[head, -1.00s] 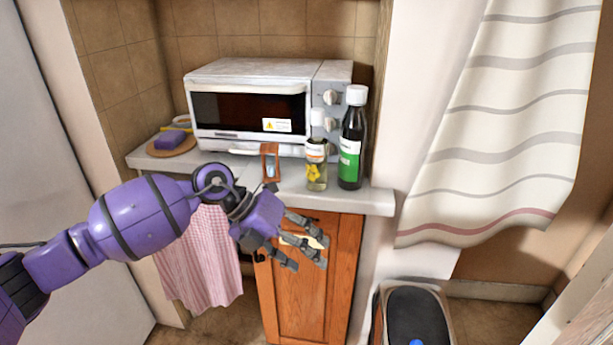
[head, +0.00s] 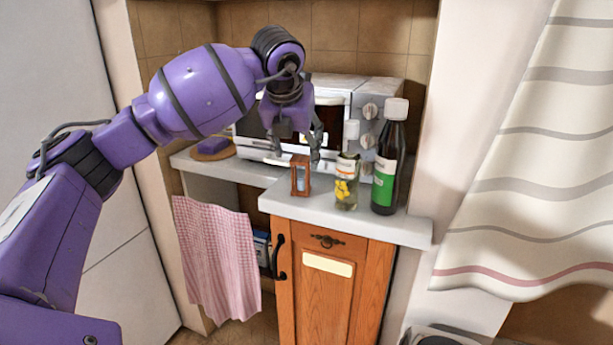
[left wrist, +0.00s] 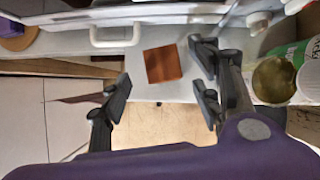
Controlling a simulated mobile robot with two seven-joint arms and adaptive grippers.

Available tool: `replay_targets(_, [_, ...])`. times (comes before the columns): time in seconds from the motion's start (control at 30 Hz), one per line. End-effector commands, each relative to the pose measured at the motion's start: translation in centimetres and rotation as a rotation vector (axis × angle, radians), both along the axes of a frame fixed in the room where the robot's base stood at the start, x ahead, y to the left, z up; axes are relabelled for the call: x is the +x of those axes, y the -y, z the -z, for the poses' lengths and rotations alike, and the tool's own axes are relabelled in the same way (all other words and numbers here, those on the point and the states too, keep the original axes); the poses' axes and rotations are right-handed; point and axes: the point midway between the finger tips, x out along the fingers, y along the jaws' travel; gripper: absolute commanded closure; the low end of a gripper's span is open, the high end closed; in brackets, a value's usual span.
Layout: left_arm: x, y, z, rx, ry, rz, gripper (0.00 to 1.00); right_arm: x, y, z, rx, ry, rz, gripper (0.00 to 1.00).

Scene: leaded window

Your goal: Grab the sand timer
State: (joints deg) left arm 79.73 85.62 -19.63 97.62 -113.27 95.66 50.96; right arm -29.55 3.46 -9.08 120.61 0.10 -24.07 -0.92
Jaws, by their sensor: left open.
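The sand timer (head: 300,176) is a small brown wooden frame with pale glass inside, standing upright on the counter in front of the microwave. In the left wrist view its square wooden top (left wrist: 162,64) shows from above. My left gripper (head: 297,150) is open and empty, above the sand timer with its fingers pointing down. In the left wrist view the fingers of the left gripper (left wrist: 160,90) are spread wide, with the timer's top a little beyond the gap between them. My right gripper is not in view.
A clear bottle with a yellow label (head: 346,185) and a dark bottle with a green label (head: 388,165) stand close to the timer's right. The microwave (head: 372,103) is behind. The counter's front edge (head: 350,223) is near the timer. A pink checked towel (head: 215,255) hangs at left.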

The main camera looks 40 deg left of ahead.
Motion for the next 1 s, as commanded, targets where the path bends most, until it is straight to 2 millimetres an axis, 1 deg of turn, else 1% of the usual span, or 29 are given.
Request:
replay_targets(0.03, [0.3,-0.1,0.7,-0.001,-0.003,0.000,0.42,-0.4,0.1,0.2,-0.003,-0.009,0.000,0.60])
replay_targets(0.2, [0.9,-0.2,2.0,-0.002,-0.004,0.002,0.42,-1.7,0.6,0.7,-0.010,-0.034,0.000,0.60])
replay_targets(0.4, [2.1,-0.5,4.7,-0.003,-0.004,0.003,0.42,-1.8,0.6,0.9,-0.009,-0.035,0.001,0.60])
replay_targets(0.5, [2.7,-0.7,5.7,-0.003,-0.004,0.003,0.42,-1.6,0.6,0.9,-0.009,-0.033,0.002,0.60])
replay_targets(0.73, [2.8,-0.8,5.8,-0.002,-0.001,0.004,0.42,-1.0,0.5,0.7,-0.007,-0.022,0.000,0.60])
replay_targets(0.77, [2.8,-0.8,5.8,-0.002,-0.001,0.004,0.45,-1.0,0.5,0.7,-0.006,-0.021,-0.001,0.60])
replay_targets(1.0, [2.8,-0.8,5.8,-0.002,-0.001,0.004,0.77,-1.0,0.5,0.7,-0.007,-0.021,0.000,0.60])
